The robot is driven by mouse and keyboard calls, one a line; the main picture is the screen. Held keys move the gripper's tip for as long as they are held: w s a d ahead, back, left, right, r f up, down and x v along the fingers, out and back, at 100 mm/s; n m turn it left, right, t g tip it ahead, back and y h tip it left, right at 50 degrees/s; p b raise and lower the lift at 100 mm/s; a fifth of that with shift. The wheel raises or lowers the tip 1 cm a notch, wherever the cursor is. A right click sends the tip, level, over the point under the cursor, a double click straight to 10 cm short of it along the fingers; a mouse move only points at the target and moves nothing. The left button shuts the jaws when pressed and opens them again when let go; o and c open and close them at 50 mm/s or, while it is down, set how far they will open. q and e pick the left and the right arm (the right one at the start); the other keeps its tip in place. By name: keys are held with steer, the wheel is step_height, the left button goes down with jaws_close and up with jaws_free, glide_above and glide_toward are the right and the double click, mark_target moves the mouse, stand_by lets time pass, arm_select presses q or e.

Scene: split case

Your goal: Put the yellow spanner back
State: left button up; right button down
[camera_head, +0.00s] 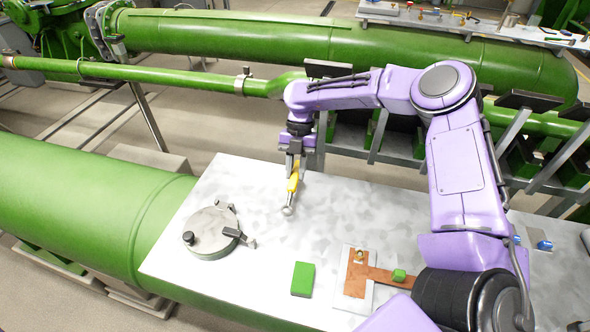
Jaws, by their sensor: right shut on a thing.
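The yellow spanner (293,184) hangs nearly upright from my right gripper (293,166), which is shut on its upper part. Its silver head (288,210) points down, over the back part of the grey metal table (200,287). I cannot tell whether the head touches the table. My purple right arm reaches in from the right and bends down to the spanner. My left gripper is not in view.
A round grey lidded fitting (211,220) with black knobs is at the left of the table. A green block (303,279) lies near the front. A copper-coloured piece (357,273) on a pale plate is right of it. Green pipes (260,38) run behind.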

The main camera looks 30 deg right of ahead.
steer(key=shift+f+b, duration=0.65)
steer(key=shift+f, duration=0.5)
steer(key=shift+c, duration=1.9)
jaws_free()
steer(key=shift+v, duration=3.05)
steer(key=shift+a+f, duration=0.1)
